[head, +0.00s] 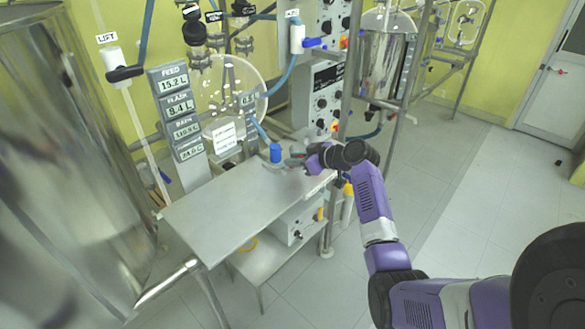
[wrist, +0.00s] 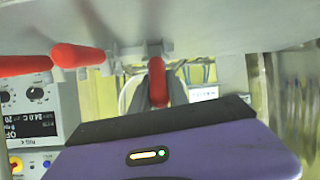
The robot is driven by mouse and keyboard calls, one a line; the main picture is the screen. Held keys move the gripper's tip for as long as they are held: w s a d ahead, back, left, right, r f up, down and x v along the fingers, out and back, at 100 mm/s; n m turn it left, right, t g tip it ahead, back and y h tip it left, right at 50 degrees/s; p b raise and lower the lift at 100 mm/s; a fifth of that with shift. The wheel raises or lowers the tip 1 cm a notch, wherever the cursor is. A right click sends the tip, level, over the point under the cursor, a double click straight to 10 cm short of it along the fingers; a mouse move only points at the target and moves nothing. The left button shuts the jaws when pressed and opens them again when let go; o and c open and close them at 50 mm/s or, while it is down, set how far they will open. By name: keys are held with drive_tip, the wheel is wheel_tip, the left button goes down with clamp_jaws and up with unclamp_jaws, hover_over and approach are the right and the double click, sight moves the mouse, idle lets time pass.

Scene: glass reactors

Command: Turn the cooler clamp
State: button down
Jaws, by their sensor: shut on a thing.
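My gripper (wrist: 158,90) is shut on a red handle (wrist: 156,72) in the wrist view. The dark fingers stand on both sides of the handle. In the head view my gripper (head: 300,160) is at the far right corner of the metal table, and the red handle cannot be made out there.
Another long red handle (wrist: 78,56) lies to the left in the wrist view, above a control unit (wrist: 33,108) with knobs and a display. In the head view, a blue-capped item (head: 275,153) stands beside my gripper. The metal table (head: 225,215) is bare toward the front.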

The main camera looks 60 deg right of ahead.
drive_tip(key=shift+s+a+f+t+b, duration=0.1)
drive_tip(key=shift+s+f+t+b, duration=0.3)
drive_tip(key=shift+b, duration=1.05)
drive_tip(key=shift+s+a+f+t+b, duration=0.1)
drive_tip(key=shift+f+t+b, duration=0.45)
drive_tip(key=shift+b, duration=0.9)
drive_tip(key=t+b, duration=0.1)
drive_tip(key=b, duration=0.4)
drive_tip(key=s+f+t+b, duration=0.1)
drive_tip(key=t+b, duration=0.1)
drive_tip(key=b, duration=0.3)
drive_tip(key=shift+a+h+b, duration=0.1)
drive_tip(key=shift+h+b, duration=0.3)
drive_tip(key=t+b, duration=0.1)
drive_tip(key=b, duration=0.2)
drive_tip(key=shift+s+f, duration=0.15)
drive_tip(key=shift+s, duration=0.05)
drive_tip(key=shift+t+b, duration=0.35)
drive_tip(key=shift+b, duration=1.05)
drive_tip(key=c, duration=1.3)
unclamp_jaws()
drive_tip(key=shift+s, duration=0.1)
drive_tip(key=shift+s, duration=0.1)
drive_tip(key=s, duration=0.2)
drive_tip(key=s+a, duration=0.1)
drive_tip(key=s, duration=0.4)
drive_tip(key=shift+s+a+f, duration=0.2)
drive_tip(key=shift+f, duration=0.05)
